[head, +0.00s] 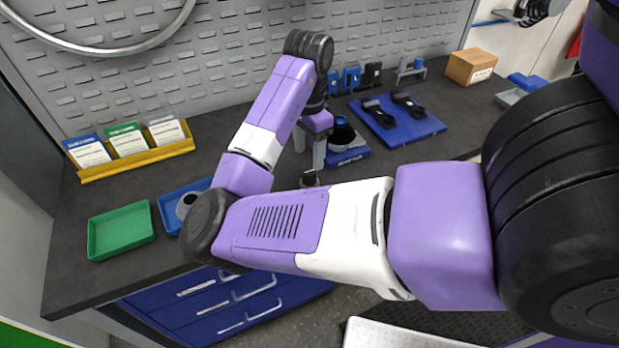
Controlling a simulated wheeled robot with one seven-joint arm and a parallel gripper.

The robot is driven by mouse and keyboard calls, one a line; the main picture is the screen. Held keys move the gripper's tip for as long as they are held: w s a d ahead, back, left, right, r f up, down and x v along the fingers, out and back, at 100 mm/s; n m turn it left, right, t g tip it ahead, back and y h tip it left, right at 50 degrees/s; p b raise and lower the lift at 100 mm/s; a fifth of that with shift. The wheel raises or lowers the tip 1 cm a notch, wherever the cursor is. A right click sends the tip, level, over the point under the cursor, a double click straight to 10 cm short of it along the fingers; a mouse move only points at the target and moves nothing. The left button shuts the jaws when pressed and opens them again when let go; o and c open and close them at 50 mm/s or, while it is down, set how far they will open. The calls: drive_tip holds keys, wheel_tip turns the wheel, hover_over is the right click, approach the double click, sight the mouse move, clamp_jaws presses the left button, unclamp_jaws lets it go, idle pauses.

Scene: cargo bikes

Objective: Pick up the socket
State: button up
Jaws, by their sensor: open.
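A small dark, silvery cylinder (309,179), which looks like the socket, stands on the dark workbench, just beyond the upper edge of my forearm. Its lower part may be hidden by my arm. My gripper (309,150) points down over the bench, just above this cylinder in the picture. Its grey fingers are apart with nothing visible between them. I cannot tell the exact height of the fingertips above the bench.
A blue holder (347,157) with a dark rounded item sits right of my gripper. A blue mat (425,125) carries black parts. A green tray (120,231), a partly hidden blue tray (168,210) and a yellow card rack (140,164) are left. A cardboard box (470,68) stands back right.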

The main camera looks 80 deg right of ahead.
sight(310, 171)
wheel_tip(310, 171, down, 7)
drive_tip(key=shift+s+a+f+b, duration=0.1)
drive_tip(key=shift+s+a+b, duration=0.05)
drive_tip(key=shift+b, duration=0.2)
clamp_jaws()
idle(0.4)
